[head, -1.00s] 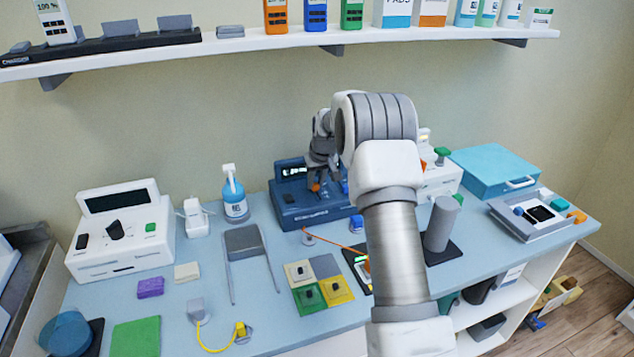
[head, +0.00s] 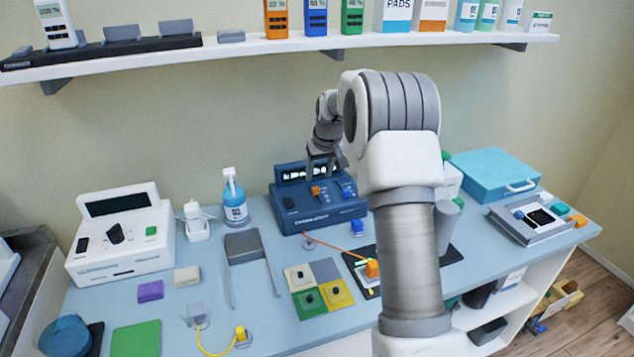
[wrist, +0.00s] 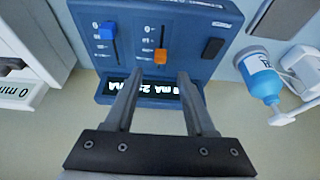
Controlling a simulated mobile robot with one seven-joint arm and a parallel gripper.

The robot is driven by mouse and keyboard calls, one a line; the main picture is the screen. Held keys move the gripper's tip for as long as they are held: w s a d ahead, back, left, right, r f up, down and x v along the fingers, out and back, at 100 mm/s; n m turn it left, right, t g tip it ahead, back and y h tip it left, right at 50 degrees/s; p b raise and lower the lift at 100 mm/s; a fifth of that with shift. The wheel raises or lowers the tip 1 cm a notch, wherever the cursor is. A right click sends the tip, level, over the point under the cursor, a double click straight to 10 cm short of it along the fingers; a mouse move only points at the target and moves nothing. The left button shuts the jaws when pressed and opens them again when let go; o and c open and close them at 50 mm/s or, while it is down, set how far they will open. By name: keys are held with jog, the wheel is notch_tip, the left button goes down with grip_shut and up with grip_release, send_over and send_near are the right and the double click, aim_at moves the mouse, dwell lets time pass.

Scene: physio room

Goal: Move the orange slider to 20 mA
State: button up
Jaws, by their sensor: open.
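The dark blue stimulator box (head: 307,217) stands on the bench against the wall. The orange slider (head: 316,190) is on its top panel, beside a slot with scale marks; it also shows in the wrist view (wrist: 160,56). The blue slider (wrist: 107,30) is on the same panel in its own slot. My gripper (head: 325,165) is open and empty above the box, apart from the orange slider. In the wrist view its fingers (wrist: 155,78) reach over the box's display (wrist: 150,87), hiding part of it; "mA" shows, but I cannot read the full value.
A spray bottle (head: 234,199) stands left of the box, and a small blue block (head: 357,226) is close at its right front. A black rocker-like part (wrist: 213,48) is on the panel. The wall shelf (head: 250,45) is above. An orange lead (head: 332,246) lies in front.

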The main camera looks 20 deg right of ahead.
jog(key=v, duration=1)
jog(key=shift+r, duration=0.4)
jog(key=shift+s, duration=0.15)
jog(key=s+a+r, duration=0.4)
jog(key=s+a, duration=0.1)
jog(key=s, duration=0.4)
jog(key=s+a+r, duration=0.4)
jog(key=s+r, duration=0.1)
jog(key=s, duration=0.4)
jog(key=s+a+f, duration=0.2)
jog(key=s, duration=0.8)
jog(key=s+a+f+t, duration=0.1)
jog(key=s+a+f, duration=0.1)
jog(key=s, duration=0.8)
jog(key=shift+a+f+p, duration=0.15)
jog(key=shift+f+p, duration=0.3)
jog(key=shift+f, duration=0.2)
